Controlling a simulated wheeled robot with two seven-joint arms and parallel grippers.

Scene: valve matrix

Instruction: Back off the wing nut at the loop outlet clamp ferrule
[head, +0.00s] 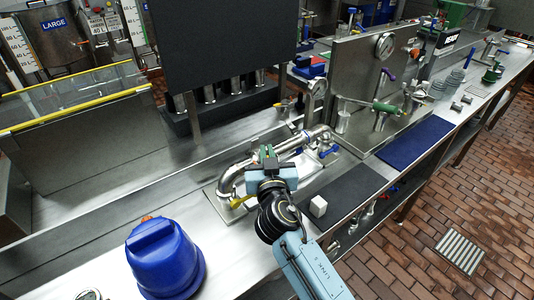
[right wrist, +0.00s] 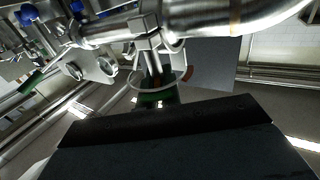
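A bent steel pipe loop (head: 232,178) stands on the steel bench, its outlet end running to the right. My right gripper (head: 267,153), with green fingertips, is at the pipe and covers part of it in the head view. In the right wrist view, a steel clamp (right wrist: 146,30) sits around the pipe joint (right wrist: 200,22), with a bolt-like part (right wrist: 153,62) hanging towards the green fingertips (right wrist: 160,97). I cannot make out the wing nut clearly, nor whether the fingers touch it or are closed. My left gripper is not in view.
A blue rounded container (head: 165,262) stands at the front left. A small white block (head: 318,206) sits on the dark mat (head: 350,186). A blue-handled valve (head: 328,151) is right of the pipe.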

